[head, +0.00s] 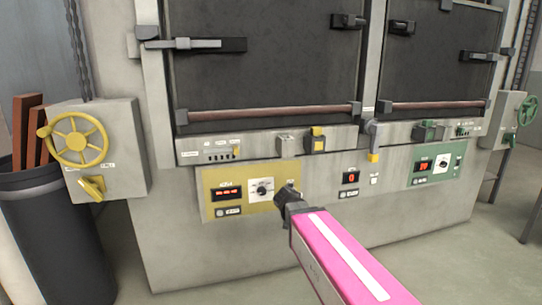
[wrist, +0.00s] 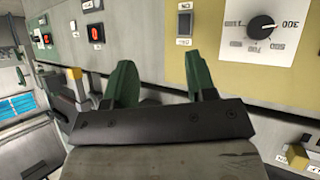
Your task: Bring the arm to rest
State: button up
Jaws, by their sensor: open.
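My arm, pink with a white stripe, reaches in from the lower right of the head view. Its dark end, my gripper (head: 287,197), is in front of the oven's lower front, by the right edge of the yellow control panel (head: 215,180). In the wrist view my gripper (wrist: 164,78) shows two green fingers spread wide with nothing between them. The yellow panel with its black dial (wrist: 262,27) lies beyond the fingers. I cannot tell the exact gap between the fingertips and the oven front.
A green panel (head: 433,167) is at right. A small lever with a yellow tip (head: 373,150) hangs between the oven doors. Floor is clear at lower right.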

jog(key=s+d+f+g+y, duration=0.1)
jog(key=s+d+f+g, duration=0.4)
jog(key=s+f, duration=0.4)
jog(key=s+d+f+n+g+y, duration=0.1)
jog(key=s+d+f+g+y, duration=0.1)
jog(key=s+d+f+g, duration=0.3)
jog(key=s+f+g, duration=0.1)
jog(key=s+f, duration=0.3)
jog(key=shift+d+f, duration=0.15)
jog(key=shift+d, duration=0.05)
